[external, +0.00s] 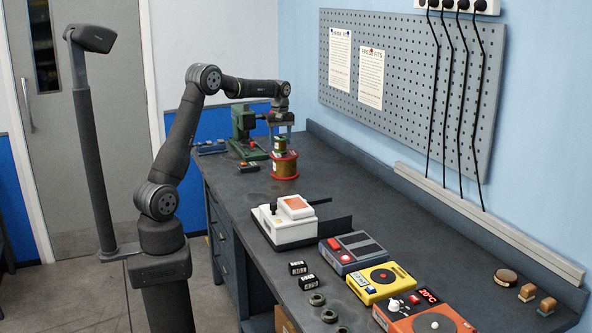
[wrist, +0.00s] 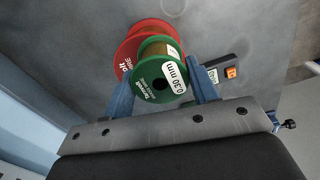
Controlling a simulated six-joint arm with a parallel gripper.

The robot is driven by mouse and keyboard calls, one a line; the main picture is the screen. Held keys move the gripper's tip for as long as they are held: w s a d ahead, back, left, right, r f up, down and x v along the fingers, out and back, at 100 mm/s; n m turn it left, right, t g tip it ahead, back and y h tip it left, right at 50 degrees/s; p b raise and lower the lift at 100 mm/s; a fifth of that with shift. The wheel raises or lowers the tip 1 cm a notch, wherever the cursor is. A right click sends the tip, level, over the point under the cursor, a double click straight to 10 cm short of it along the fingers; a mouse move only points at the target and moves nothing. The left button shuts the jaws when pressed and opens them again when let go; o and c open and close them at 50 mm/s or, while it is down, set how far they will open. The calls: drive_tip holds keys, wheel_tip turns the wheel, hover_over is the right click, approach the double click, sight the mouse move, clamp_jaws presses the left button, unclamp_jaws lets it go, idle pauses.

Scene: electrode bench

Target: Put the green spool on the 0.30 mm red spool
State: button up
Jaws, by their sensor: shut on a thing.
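The green spool (external: 280,146) is held upright between the blue fingers of my gripper (external: 280,134). In the wrist view the green spool (wrist: 150,72) faces me with its flange, which bears a "0.30 mm" label, and a finger lies on each side of it. The red spool (external: 285,168), wound with copper-coloured wire, stands on the bench directly below. In the wrist view the red spool (wrist: 128,50) shows behind the green one, offset to the upper left. I cannot tell whether the two spools touch. The red spool's size marking is hidden.
A green bench machine (external: 243,125) stands close behind and left of the spools. A small black box with an orange switch (external: 249,167) lies to their left. A white device (external: 290,220) and several coloured instruments are nearer the camera. Bench right of the spools is clear.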

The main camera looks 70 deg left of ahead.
sight(280, 137)
drive_tip(key=shift+f, duration=1.05)
drive_tip(key=shift+f, duration=0.15)
drive_tip(key=o, duration=1.4)
wheel_tip(280, 137, up, 12)
drive_tip(key=shift+r, duration=0.15)
drive_tip(key=shift+f, duration=4.3)
